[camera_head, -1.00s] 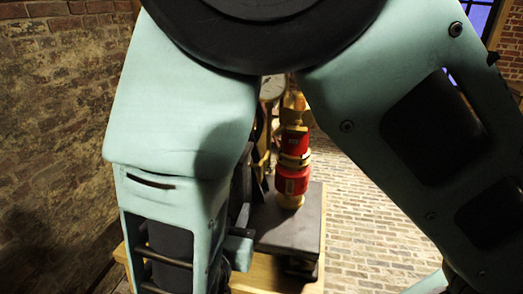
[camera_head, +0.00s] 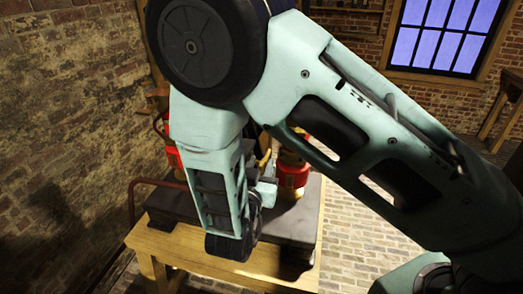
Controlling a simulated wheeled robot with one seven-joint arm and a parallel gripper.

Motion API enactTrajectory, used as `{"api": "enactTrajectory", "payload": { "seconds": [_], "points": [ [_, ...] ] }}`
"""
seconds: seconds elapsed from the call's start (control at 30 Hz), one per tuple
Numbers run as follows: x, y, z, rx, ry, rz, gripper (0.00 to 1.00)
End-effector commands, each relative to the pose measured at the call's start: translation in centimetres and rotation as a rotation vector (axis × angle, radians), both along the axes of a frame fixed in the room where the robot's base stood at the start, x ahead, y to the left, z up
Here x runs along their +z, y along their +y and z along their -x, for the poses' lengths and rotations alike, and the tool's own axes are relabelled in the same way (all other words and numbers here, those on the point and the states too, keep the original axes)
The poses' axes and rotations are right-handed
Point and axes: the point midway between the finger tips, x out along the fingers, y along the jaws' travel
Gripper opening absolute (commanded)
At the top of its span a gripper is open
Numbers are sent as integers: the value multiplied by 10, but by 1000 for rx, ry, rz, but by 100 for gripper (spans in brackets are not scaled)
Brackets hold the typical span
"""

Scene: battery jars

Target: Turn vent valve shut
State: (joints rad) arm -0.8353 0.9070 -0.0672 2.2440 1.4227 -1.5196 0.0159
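A red and brass fitting (camera_head: 292,172) stands upright on a dark slab, partly hidden behind my arm. Another red part (camera_head: 173,157) shows at the left edge of my arm. A brass-yellow piece (camera_head: 265,160) shows between my arm and the red fitting; I cannot tell whether it is the vent valve's handle. My gripper end (camera_head: 231,246) hangs down in front of the slab, near its front edge. Its fingers are not clear, so I cannot tell whether it is open or shut.
The dark slab (camera_head: 172,203) lies on a wooden table (camera_head: 180,252). A dark red bent rail (camera_head: 132,190) stands at the table's left. A brick wall (camera_head: 60,130) is close on the left. The brick floor (camera_head: 365,235) to the right is clear.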

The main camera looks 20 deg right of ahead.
Motion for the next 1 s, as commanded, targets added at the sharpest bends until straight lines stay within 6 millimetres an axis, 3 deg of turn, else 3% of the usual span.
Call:
{"api": "enactTrajectory", "payload": {
  "seconds": [0.2, 0.57, 0.7, 1.0],
  "points": [
    [1, -14, -20, 0, 1, -1, 32],
    [-1, -17, -24, 1, -1, -1, 32],
    [0, -17, -24, 1, -1, -1, 0],
    [-2, -17, -23, 1, -8, -11, 0]
  ]
}}
